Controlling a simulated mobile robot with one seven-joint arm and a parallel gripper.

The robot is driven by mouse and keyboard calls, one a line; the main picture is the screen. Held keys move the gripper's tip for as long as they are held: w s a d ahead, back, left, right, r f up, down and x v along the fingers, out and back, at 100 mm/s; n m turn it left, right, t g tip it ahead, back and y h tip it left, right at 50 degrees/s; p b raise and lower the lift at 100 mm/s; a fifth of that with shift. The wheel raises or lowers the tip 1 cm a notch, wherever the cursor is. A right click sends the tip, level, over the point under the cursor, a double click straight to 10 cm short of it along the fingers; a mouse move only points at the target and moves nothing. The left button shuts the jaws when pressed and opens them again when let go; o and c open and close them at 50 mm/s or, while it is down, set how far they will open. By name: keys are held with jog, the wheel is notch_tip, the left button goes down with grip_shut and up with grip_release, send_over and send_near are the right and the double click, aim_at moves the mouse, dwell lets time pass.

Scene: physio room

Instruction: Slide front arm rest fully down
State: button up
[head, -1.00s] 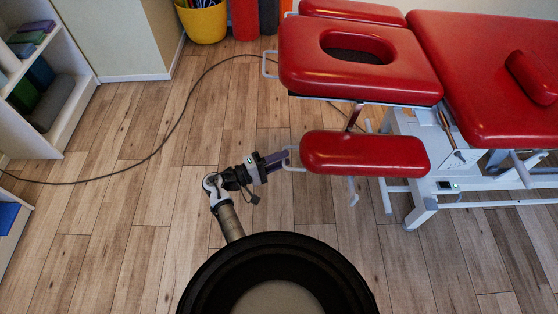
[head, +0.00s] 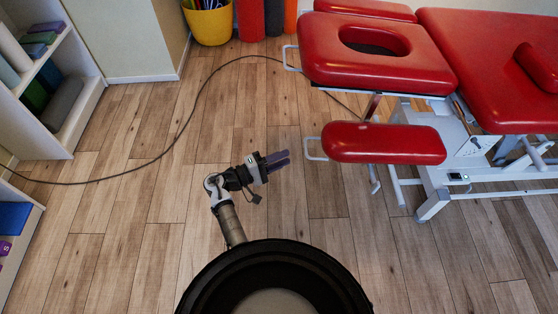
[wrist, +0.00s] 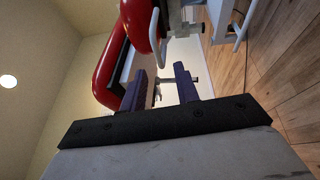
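The front arm rest (head: 383,143) is a red padded bar beside the head end of the treatment table, in the head view. A white loop handle (head: 312,149) sticks out from its left end. My gripper (head: 285,160) is left of the handle, apart from it, with its two purple fingers pointing toward it. In the wrist view the fingers (wrist: 163,84) stand apart with nothing between them. The arm rest (wrist: 135,22) and its handle (wrist: 155,30) show at the top there, beyond the fingertips. How far the arm rest can travel is not visible.
The red headrest (head: 375,48) with a face hole and the table's white frame (head: 437,195) are at the right. A black cable (head: 165,145) crosses the wooden floor. Shelves (head: 70,115) stand at left, a yellow bucket (head: 208,24) at the back. Floor around my gripper is clear.

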jog(key=shift+v, duration=0.95)
